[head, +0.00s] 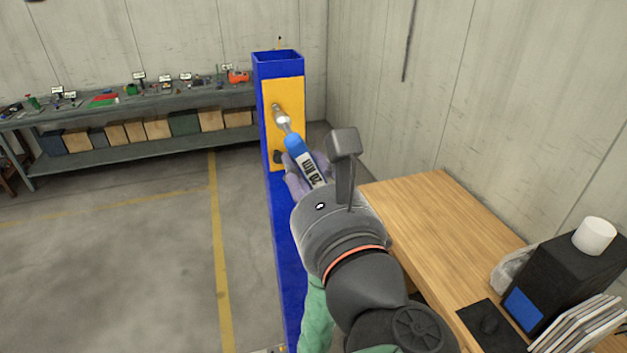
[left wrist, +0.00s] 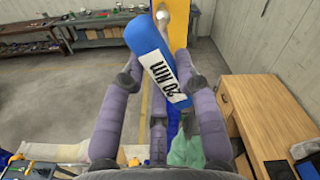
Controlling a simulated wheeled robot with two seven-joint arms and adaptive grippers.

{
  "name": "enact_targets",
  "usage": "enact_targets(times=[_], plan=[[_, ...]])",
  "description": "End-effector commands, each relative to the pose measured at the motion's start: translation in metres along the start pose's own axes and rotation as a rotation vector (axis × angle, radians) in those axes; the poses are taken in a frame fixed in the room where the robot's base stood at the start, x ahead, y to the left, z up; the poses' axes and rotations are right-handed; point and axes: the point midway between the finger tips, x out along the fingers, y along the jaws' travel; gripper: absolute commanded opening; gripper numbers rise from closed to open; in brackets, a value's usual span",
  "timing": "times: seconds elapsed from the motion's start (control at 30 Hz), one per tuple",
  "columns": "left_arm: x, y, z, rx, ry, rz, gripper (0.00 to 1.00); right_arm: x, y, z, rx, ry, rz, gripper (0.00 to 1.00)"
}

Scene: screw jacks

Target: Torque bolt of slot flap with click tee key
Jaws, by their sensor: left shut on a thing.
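The click tee key (head: 296,146) has a blue body with a white "20 Nm" label and a metal shaft. My left gripper (head: 302,174) is shut on its body. The shaft points up and away to the bolt (head: 276,108) on the yellow slot flap (head: 290,92). The shaft's tip is at or very near the bolt; I cannot tell if it is seated. The flap is on the upper part of a blue post (head: 278,57). In the left wrist view the key (left wrist: 148,42) lies between the purple fingers (left wrist: 157,66). My right gripper is not in view.
A wooden desk (head: 440,205) with a black box (head: 560,275), a white cup (head: 595,235) and books stands at the right. A grey workbench (head: 150,100) with small items and boxes runs along the back wall. Open floor lies left of the post.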

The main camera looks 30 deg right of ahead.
Motion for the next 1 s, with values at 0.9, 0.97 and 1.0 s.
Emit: enact_targets(times=[0.9, 0.97, 1.0], plan=[[0.034, 0.001, -0.007, -0.668, -0.004, -0.002, 0.0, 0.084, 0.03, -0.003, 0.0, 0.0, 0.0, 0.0], [0.034, 0.0, -0.006, -0.718, -0.004, -0.002, 0.0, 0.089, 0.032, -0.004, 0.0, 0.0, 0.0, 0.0], [0.034, 0.0, -0.006, -0.749, -0.004, -0.002, 0.0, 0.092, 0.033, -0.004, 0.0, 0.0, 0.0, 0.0]])
